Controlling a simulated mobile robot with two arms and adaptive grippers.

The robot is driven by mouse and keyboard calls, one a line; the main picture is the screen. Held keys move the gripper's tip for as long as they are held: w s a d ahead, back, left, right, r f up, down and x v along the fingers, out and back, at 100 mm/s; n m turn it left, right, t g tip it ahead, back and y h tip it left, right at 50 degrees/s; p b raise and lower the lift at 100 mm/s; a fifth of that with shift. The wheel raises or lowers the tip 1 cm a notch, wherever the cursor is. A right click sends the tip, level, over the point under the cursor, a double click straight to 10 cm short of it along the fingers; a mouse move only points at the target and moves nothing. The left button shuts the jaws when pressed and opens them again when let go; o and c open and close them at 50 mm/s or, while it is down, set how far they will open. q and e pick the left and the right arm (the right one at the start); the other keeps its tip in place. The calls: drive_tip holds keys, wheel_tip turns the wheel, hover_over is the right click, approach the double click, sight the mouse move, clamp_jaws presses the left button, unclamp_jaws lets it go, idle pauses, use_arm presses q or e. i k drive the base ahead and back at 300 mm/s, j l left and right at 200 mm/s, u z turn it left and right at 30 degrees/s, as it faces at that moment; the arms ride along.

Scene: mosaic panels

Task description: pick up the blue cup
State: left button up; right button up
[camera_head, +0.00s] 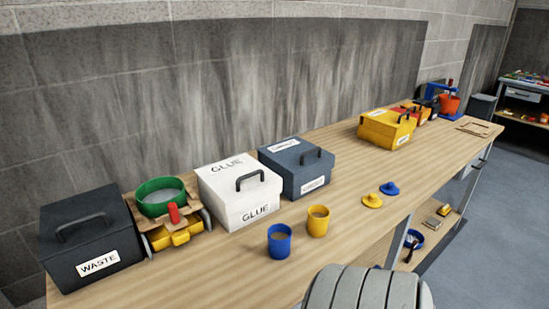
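The blue cup (279,242) stands upright on the wooden workbench (345,220), near its front edge. It has an open top with brownish contents. A yellow cup (318,221) stands upright just to its right and slightly farther back, with a small gap between them. Neither of my grippers is in view, and nothing is touching the blue cup.
Behind the cups stand a white GLUE box (240,193) and a dark grey box (296,166). A black WASTE box (92,238) and a green bowl (161,196) stand left. Yellow and blue lids (381,194) lie right. Bench surface around the cups is clear.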

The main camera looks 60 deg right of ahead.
sight(279, 234)
drive_tip(key=z, duration=2.05)
